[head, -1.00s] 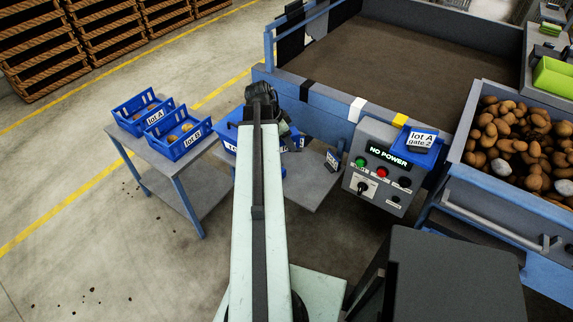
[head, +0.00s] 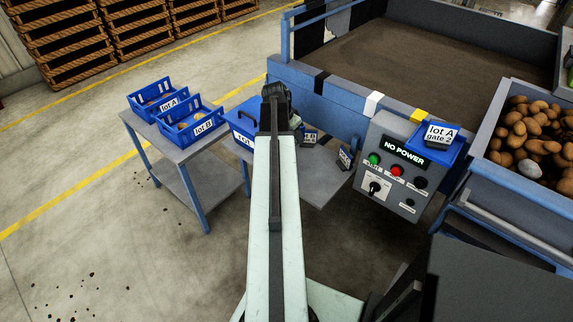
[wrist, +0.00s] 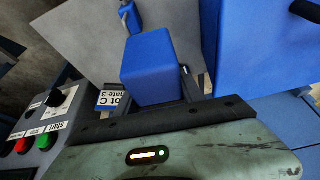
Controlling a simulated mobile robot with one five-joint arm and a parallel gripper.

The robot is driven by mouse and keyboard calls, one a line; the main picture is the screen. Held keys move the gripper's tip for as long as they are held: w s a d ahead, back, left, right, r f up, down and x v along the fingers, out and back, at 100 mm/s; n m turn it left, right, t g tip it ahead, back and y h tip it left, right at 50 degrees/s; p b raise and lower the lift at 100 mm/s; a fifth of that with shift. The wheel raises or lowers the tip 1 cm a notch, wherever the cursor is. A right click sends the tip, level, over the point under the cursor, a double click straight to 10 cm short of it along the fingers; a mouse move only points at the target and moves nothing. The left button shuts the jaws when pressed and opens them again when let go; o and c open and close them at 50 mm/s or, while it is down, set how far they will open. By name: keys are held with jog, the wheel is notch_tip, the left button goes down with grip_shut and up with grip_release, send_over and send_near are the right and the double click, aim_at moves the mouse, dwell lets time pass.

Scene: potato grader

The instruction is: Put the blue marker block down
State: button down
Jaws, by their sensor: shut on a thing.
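In the wrist view my gripper (wrist: 155,88) is shut on a plain blue block (wrist: 150,68), which hangs in front of the palm above a grey surface. I cannot tell whether the block touches that surface. In the head view my wrist (head: 275,95) hides the fingers and the held block. It is over the low grey table (head: 322,180) between the lot boxes and the control panel. Two small dark blocks with labels stand on this table, one (head: 310,136) close to my wrist and one (head: 346,156) near the panel. A "lot C gate 3" label (wrist: 113,99) shows beside the held block.
Two blue trays, lot A (head: 158,98) and lot B (head: 190,124), sit on the left table. Potatoes fill a bin at right.

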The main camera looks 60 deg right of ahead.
jog(key=shift+w+d+f+n, duration=0.4)
jog(key=shift+w+d+f, duration=0.15)
jog(key=shift+w+f, duration=0.3)
jog(key=shift+w, duration=0.1)
notch_tip(320, 180, down, 10)
jog(key=b, duration=1)
jog(key=shift+r, duration=0.15)
jog(key=c, duration=1.1)
grip_release()
jog(key=shift+f, duration=0.2)
jog(key=o, duration=0.4)
jog(key=shift+r, duration=0.15)
